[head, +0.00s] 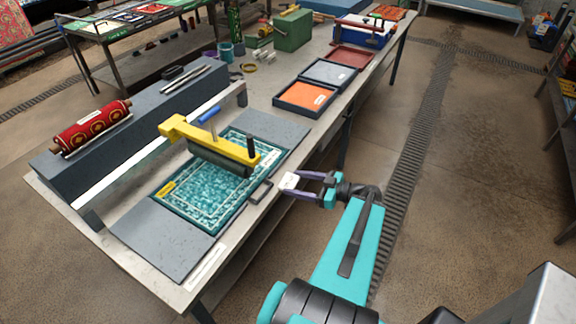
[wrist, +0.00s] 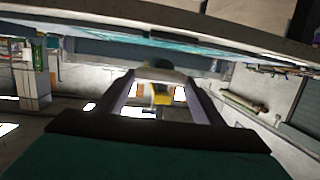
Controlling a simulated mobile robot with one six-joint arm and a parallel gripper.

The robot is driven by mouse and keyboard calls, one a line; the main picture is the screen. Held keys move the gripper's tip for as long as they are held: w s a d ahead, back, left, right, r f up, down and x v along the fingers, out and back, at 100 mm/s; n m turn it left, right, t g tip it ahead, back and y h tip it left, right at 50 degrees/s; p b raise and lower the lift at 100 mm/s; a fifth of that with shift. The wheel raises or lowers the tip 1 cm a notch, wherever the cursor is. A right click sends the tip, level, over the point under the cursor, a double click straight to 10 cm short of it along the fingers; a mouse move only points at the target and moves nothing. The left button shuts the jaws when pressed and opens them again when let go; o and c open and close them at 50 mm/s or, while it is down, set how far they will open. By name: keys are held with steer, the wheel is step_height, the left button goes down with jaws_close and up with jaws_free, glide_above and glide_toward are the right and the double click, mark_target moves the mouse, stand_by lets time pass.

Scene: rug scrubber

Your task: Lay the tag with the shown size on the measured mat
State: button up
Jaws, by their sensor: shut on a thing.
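My gripper (head: 300,183) is shut on a small white tag (head: 289,181), held off the table's front edge, just right of the measured mat. The tag bears a dark mark too small to read. The mat (head: 188,208) is teal with pale border lines and lies flat between grey plates. A yellow scrubber frame (head: 190,131) with a dark roller spans the mat and hides part of it. A small yellow label (head: 165,190) lies at the mat's left edge. In the wrist view, my fingers (wrist: 158,88) show, with a pale thing between their far ends.
A dark loop handle (head: 261,191) sticks out between mat and gripper. Behind are trays with orange (head: 305,96), grey (head: 327,73) and red (head: 351,57) insides. A rolled red rug (head: 92,128) lies on the grey block at left. A white strip (head: 207,268) lies near the table's front corner.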

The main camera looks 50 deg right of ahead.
mark_target(297, 176)
steer(key=shift+w+d+f+b, duration=0.3)
steer(key=shift+w+d+b, duration=0.55)
steer(key=shift+b, duration=0.55)
steer(key=shift+w+b, duration=0.15)
steer(key=shift+b, duration=0.55)
steer(key=d+b, duration=0.1)
steer(key=b, duration=0.3)
steer(key=shift+w+f+b, duration=0.1)
steer(key=shift+w+b, duration=0.3)
steer(key=b, duration=0.2)
steer(key=w+b, duration=0.1)
steer(key=b, duration=0.2)
steer(key=shift+d+b, duration=0.25)
steer(key=shift+b, duration=0.05)
steer(key=b, duration=0.2)
steer(key=w+d+b, duration=0.1)
steer(key=b, duration=0.2)
steer(key=shift+w+d+f, duration=0.15)
steer(key=shift+w+d, duration=0.05)
steer(key=shift+w, duration=0.05)
steer(key=shift+w+d+b, duration=0.15)
steer(key=shift+w+b, duration=0.05)
steer(key=shift+b, duration=0.85)
